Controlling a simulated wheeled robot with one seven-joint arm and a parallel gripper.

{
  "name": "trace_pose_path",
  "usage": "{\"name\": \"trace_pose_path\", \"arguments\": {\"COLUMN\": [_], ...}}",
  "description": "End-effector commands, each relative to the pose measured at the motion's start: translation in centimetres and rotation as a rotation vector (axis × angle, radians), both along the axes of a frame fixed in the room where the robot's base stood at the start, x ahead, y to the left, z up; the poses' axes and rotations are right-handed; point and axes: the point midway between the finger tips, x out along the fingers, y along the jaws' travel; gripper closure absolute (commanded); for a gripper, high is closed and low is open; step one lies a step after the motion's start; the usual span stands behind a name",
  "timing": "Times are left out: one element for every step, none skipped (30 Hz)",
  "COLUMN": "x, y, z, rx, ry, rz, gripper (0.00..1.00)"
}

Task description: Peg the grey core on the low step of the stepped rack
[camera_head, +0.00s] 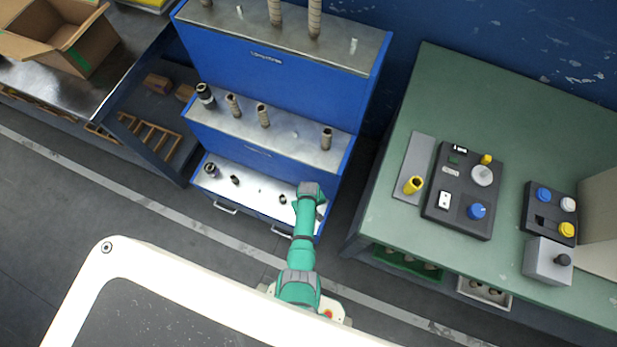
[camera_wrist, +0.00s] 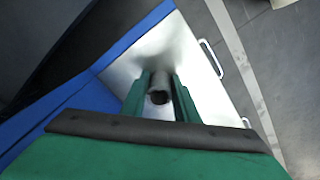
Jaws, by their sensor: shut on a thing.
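The stepped rack (camera_head: 268,65) is blue with metal-topped steps. Its low step (camera_head: 246,184) is nearest to me and bears short cores and pegs. My gripper is over the right part of this step; its fingertips are hidden in the head view. In the wrist view my gripper (camera_wrist: 160,92) is shut on the grey core (camera_wrist: 158,97), whose dark open end faces the camera. The bright plate of the low step (camera_wrist: 205,90) lies around and beyond it. I cannot tell whether the core is on a peg or above one.
A grey core (camera_head: 211,170) and a small dark one (camera_head: 235,180) stand on the low step's left. The middle step (camera_head: 225,123) and top step hold taller cores. A green bench (camera_head: 400,218) with control boxes stands at the right, and a cardboard box (camera_head: 60,38) at upper left.

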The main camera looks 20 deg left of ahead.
Motion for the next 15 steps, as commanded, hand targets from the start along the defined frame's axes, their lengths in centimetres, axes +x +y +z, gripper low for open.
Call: {"name": "trace_pose_path", "arguments": {"x": [0.04,0.04,0.03,0.02,0.02,0.00,0.00,-0.01,-0.01,-0.01,-0.01,-0.02,-0.02,-0.02,-0.04], "y": [-0.01,0.01,0.03,0.05,0.06,0.08,0.09,0.11,0.13,0.13,0.13,0.12,0.14,0.16,0.21], "z": [-0.01,-0.01,-0.01,-0.01,-0.01,-0.01,-0.01,-0.01,-0.01,-0.01,-0.01,-0.01,-0.01,-0.01,-0.02], "rx": [0.000,0.001,0.001,0.001,0.001,0.001,0.001,0.001,0.001,0.001,0.001,0.001,0.001,0.000,0.000], "ry": [0.000,-0.001,-0.001,-0.001,-0.001,-0.001,-0.001,-0.001,-0.001,-0.001,-0.001,-0.001,-0.001,0.000,0.000], "rz": [-0.001,0.000,0.000,0.000,0.001,0.001,0.002,0.002,0.003,0.003,0.002,0.003,0.003,0.003,0.005], "gripper": [0.97,0.97,0.97,0.97,0.97,0.97,0.97,0.70,0.61,0.54,0.51,0.51,0.51,0.51,0.51]}}
